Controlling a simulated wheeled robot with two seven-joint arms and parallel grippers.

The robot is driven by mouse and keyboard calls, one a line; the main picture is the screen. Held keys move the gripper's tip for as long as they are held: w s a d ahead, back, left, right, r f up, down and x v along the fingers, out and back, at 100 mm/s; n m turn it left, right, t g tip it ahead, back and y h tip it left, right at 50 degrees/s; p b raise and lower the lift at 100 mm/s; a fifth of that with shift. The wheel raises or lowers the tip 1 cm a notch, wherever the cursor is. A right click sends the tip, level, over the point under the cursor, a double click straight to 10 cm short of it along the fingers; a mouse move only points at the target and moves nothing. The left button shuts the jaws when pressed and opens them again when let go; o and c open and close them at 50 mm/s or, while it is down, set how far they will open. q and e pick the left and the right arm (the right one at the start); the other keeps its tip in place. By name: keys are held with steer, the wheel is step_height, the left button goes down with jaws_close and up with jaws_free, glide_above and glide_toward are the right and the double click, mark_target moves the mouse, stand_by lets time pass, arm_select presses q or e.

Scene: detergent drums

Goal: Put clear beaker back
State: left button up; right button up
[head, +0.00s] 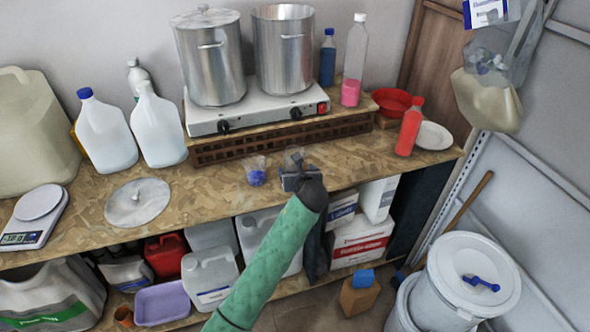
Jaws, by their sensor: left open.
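A small clear beaker (294,155) stands on the wooden worktop (220,200), in front of the hotplate stand. My left gripper (292,170), on the green-sleeved arm, is open at the near side of the clear beaker and hides its lower part. I cannot tell whether the fingers are around the beaker or just in front of it. A second clear beaker with something blue in it (255,171) stands just to the left of the gripper. My right gripper is not in view.
Two steel pots (210,57) stand on a white hotplate (258,110) behind. A metal lid (137,203) and scale (33,219) lie left. A red bottle (409,128), red bowl (391,102) and white plate (433,136) are right. The worktop between lid and beakers is clear.

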arm_select(q)
steer(key=b+v, duration=0.1)
steer(key=v, duration=0.4)
steer(key=shift+d, duration=0.1)
steer(key=shift+s+r, duration=0.2)
steer(key=shift+s, duration=0.15)
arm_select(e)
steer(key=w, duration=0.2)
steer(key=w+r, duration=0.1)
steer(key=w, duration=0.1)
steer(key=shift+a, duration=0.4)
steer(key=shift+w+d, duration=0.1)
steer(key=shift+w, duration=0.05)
